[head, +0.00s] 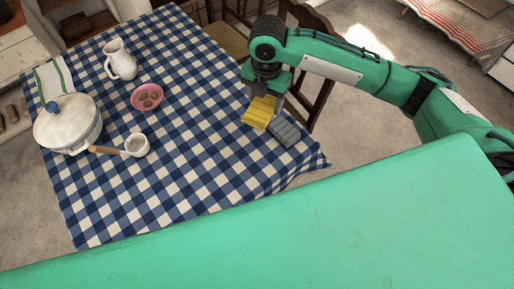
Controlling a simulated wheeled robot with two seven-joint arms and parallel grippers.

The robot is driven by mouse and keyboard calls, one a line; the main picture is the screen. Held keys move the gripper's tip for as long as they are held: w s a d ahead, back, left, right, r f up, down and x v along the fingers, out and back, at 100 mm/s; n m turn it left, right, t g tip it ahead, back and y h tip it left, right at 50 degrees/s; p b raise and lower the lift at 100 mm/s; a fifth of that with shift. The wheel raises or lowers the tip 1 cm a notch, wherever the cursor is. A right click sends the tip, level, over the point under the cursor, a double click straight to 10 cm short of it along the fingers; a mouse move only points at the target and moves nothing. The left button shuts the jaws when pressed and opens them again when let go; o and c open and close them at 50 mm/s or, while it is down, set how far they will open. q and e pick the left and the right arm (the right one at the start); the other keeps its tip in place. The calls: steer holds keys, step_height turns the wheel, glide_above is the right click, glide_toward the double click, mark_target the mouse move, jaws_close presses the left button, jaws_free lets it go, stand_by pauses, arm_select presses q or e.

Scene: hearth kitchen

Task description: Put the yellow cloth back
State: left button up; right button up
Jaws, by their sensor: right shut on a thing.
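The yellow cloth (258,113) is a small folded piece at the right part of the checkered table. My right gripper (264,98) points down over it and is shut on it, with the cloth between the fingers. A grey folded cloth (284,133) lies on the table just right of and nearer than the yellow cloth. I cannot tell whether the yellow cloth touches the table or the grey cloth. My left gripper is not in view.
The table (200,170) has a blue and white checkered cover. A white pot (68,128), a white pitcher (119,60), a pink bowl (140,103) and a small white pan (136,145) stand on its left half. A wooden chair (305,75) is behind my right gripper. The table's front middle is clear.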

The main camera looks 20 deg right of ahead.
mark_target(254, 97)
steer(key=n, duration=0.2)
steer(key=a+f+n+b, duration=0.1)
steer(key=n, duration=0.2)
steer(key=w+n, duration=0.1)
steer(key=n, duration=0.1)
steer(key=shift+a+f, duration=0.3)
steer(key=shift+f, duration=0.05)
steer(key=n, duration=0.4)
steer(key=a+f+n+b, duration=0.1)
steer(key=n, duration=0.1)
steer(key=shift+w, duration=0.4)
step_height(254, 97, down, 19)
steer(key=p, duration=0.2)
steer(key=shift+f+p, duration=0.1)
steer(key=shift+p, duration=0.25)
steer(key=shift+f, duration=0.4)
steer(key=shift+f, duration=0.1)
steer(key=o, duration=0.9)
